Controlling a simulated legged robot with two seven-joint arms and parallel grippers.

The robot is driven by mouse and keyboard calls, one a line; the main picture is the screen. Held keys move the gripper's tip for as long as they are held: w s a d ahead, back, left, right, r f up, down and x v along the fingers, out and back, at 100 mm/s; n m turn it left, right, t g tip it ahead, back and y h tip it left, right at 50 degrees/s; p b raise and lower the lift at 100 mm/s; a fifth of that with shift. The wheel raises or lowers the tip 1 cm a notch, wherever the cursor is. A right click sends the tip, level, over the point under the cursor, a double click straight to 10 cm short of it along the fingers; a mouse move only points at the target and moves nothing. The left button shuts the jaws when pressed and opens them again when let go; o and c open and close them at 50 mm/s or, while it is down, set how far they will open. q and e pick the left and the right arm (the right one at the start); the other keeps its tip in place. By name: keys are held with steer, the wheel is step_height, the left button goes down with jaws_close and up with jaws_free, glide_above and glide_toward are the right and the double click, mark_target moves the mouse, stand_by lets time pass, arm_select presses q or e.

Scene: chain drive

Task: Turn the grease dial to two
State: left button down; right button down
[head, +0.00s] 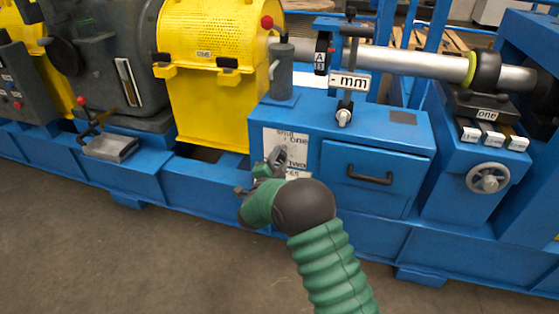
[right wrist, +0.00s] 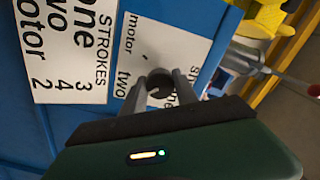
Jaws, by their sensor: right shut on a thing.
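The grease dial (right wrist: 160,82) is a dark round knob on a white plate (right wrist: 183,45) with printed words. In the right wrist view "motor" and "two" are readable on the plate, and another word is partly covered by the fingers. My right gripper (right wrist: 160,90) is shut on the dial, one finger on each side. In the head view my right gripper (head: 274,160) is at the front of the blue cabinet and hides the dial and part of the plate (head: 285,140). A small dark mark shows on the plate beside the knob; I cannot tell the dial's setting. My left gripper is not in view.
A second white plate (right wrist: 75,40) reads "STROKES" with words and numbers. Right of the dial are a drawer with a black handle (head: 370,177) and a grey handwheel (head: 488,178). A yellow guard (head: 210,90) stands to the left. The floor in front is clear.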

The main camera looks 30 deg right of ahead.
steer(key=shift+f+m, duration=0.15)
steer(key=shift+m, duration=0.25)
steer(key=c, duration=0.9)
jaws_free()
steer(key=shift+c, duration=0.2)
steer(key=shift+s+a, duration=0.15)
steer(key=p+v, duration=0.6)
steer(key=v, duration=1)
steer(key=shift+a+p, duration=0.2)
steer(key=shift+p, duration=0.1)
